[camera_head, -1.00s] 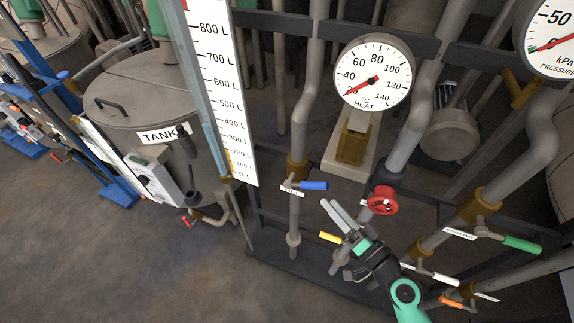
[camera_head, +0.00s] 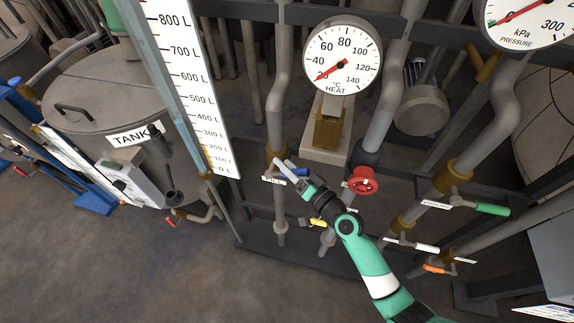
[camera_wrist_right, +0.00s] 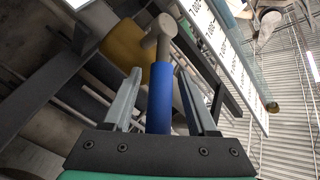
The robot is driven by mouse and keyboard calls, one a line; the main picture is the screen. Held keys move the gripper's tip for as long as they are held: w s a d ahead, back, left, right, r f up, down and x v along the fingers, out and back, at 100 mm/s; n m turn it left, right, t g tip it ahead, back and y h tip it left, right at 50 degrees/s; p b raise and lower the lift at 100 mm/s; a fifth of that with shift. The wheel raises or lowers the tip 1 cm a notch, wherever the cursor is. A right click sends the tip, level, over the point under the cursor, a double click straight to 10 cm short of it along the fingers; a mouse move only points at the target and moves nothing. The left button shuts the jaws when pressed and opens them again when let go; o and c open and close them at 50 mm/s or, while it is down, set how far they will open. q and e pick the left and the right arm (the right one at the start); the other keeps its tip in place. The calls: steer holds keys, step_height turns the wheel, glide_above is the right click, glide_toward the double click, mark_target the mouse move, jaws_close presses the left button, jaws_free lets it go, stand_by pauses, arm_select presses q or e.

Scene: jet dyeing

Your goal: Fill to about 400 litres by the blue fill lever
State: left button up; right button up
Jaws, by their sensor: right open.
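The blue fill lever (camera_head: 303,170) sits on its brass valve on a vertical pipe, partly hidden by my right gripper in the head view. My right gripper (camera_head: 283,165) is open at the lever. In the right wrist view the blue handle (camera_wrist_right: 159,98) lies between the two open fingers (camera_wrist_right: 162,100), and I see no clear contact. The level gauge (camera_head: 197,100), a white litre scale with a sight tube on its left, stands left of the valve. The liquid level is hard to read. My left gripper is not in view.
A red handwheel (camera_head: 362,181) is close to the right of my gripper, and a yellow lever (camera_head: 318,222) is below it. The heat dial (camera_head: 342,62) is above. White, orange and green levers (camera_head: 491,209) are at the right. Bare floor is at lower left.

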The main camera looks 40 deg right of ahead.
jaws_close()
stand_by(0.3)
stand_by(1.1)
